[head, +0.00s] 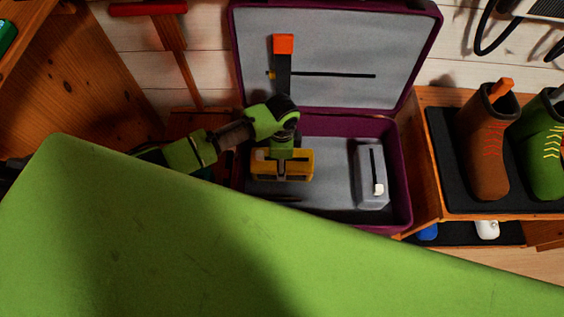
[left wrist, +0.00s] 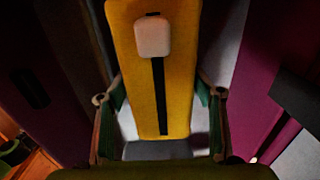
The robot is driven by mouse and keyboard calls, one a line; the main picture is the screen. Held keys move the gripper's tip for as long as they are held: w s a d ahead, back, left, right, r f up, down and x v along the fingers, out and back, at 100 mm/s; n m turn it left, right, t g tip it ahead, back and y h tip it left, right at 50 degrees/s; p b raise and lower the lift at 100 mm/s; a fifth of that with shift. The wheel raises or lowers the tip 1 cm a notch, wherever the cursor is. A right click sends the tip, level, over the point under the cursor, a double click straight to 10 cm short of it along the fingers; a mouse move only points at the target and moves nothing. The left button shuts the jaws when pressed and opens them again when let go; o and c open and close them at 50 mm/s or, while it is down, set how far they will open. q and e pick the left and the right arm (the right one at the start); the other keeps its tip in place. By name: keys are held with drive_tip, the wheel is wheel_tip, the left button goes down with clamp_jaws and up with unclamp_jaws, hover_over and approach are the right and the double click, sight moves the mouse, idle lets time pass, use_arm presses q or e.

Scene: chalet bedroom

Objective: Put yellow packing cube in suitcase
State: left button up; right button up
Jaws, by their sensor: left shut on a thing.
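The yellow packing cube (head: 297,165) has a black strip and is at the left part of the open purple suitcase (head: 402,185). My left gripper (head: 284,160) reaches in from the left and is shut on it. In the left wrist view the yellow packing cube (left wrist: 150,95), with its black strip and pale tab, sits between the two fingers of my left gripper (left wrist: 160,125). Whether the cube touches the suitcase floor, I cannot tell. My right gripper is not in view.
A grey packing cube (head: 371,175) stands in the right of the suitcase. The lid (head: 330,50) is raised at the back. A brown boot (head: 484,140) and a green boot (head: 544,145) stand on a bench to the right. A large green surface (head: 200,245) covers the foreground.

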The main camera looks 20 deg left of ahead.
use_arm(q)
drive_tip(key=shift+f, duration=0.7)
drive_tip(key=shift+f, duration=0.2)
drive_tip(key=o, duration=1.2)
drive_tip(key=shift+o, duration=0.2)
wheel_tip(320, 180, up, 12)
drive_tip(key=shift+r+p, duration=0.2)
drive_tip(key=shift+p, duration=0.45)
